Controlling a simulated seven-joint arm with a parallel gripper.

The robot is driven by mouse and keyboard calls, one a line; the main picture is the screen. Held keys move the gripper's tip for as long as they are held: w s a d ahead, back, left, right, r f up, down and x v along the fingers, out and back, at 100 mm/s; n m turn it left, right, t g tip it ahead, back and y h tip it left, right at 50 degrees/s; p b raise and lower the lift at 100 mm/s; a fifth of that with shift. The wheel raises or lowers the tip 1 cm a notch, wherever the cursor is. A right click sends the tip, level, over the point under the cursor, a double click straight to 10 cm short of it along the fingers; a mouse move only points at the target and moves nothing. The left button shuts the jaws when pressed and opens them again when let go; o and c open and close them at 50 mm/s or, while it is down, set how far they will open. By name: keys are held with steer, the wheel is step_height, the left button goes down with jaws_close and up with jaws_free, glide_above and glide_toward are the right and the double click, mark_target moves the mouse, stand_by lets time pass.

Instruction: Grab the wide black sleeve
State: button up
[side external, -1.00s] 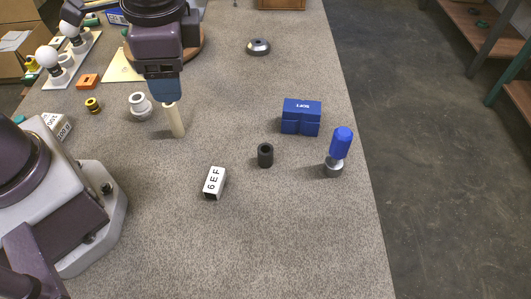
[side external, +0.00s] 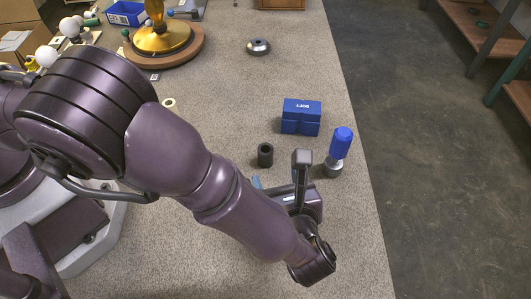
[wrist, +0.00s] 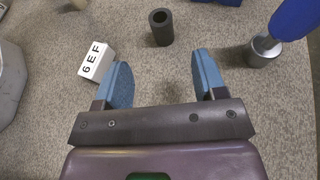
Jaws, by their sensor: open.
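The black sleeve (side external: 265,155) stands upright on the table, its open bore facing up. In the wrist view the sleeve (wrist: 161,27) is at the top middle, beyond the fingertips and between their lines. My gripper (wrist: 160,78) is open and empty, with blue finger pads apart and not touching the sleeve. In the side view my arm covers most of the gripper (side external: 258,183), which is low on the near side of the sleeve.
A blue-handled tool (side external: 339,150) stands right of the sleeve, and a blue box (side external: 301,116) lies behind it. A white block marked "6EF" (wrist: 96,61) is close by my left finger. An amber lamp piece (side external: 160,35) stands on a round wooden base at the back left.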

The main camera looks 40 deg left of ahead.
mark_target(264, 147)
steer(key=x, duration=0.7)
steer(key=shift+a+f, duration=0.1)
steer(key=shift+a, duration=0.1)
steer(key=x, duration=0.5)
steer(key=shift+w, duration=0.2)
steer(key=c, duration=1)
